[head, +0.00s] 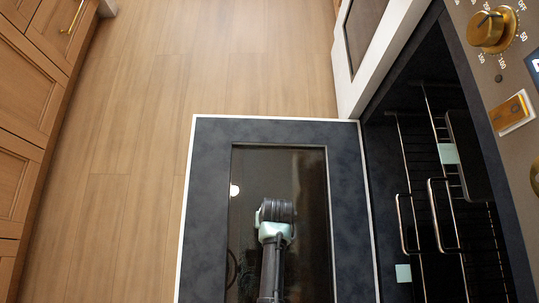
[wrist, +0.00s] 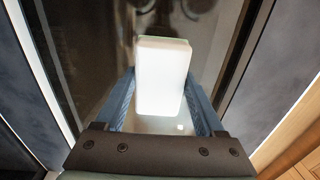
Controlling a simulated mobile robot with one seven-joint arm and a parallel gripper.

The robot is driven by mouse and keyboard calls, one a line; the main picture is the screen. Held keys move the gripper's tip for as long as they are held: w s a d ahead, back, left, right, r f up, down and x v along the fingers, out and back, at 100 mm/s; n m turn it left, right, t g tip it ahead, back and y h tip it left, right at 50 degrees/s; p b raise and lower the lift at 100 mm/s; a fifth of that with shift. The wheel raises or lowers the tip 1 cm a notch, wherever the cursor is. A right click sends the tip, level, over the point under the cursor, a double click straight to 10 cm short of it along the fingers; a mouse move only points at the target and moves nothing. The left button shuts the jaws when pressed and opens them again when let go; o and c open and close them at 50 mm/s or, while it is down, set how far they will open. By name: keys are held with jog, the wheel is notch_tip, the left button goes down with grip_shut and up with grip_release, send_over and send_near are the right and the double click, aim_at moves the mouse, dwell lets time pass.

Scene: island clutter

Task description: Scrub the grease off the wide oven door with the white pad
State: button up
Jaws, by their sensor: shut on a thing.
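The wide oven door (head: 212,220) hangs open and flat in the head view, with a dark border, a white edge and a dark glass panel (head: 306,180). In the wrist view the glass (wrist: 95,50) is behind my gripper. My gripper (wrist: 158,85) is shut on the white pad (wrist: 162,65), held between its two blue fingers. I cannot tell whether the pad touches the glass. In the head view a dark arm shape with a pale green band shows at the glass; no fingers or pad can be made out there. I cannot make out distinct grease.
The oven's open cavity with wire racks (head: 408,215) is right of the door. A control panel with a brass knob (head: 491,28) is at the upper right. Wooden cabinets (head: 25,95) stand at the left. Wood floor (head: 150,110) between them and the door is clear.

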jog(key=shift+f+b, duration=0.3)
jog(key=shift+f, duration=0.15)
jog(key=shift+w, duration=0.1)
jog(key=shift+w+r+b, duration=0.15)
jog(key=shift+w+b, duration=0.15)
jog(key=shift+w, duration=1.65)
jog(key=shift+s, duration=0.1)
jog(key=shift+s+p, duration=1.25)
jog(key=shift+s, duration=0.45)
jog(key=shift+s+f, duration=0.3)
jog(key=shift+s, duration=0.1)
jog(key=r+p, duration=0.7)
jog(key=shift+w+d+r+p, duration=0.1)
jog(key=shift+w+d+p, duration=0.1)
jog(key=shift+p, duration=0.1)
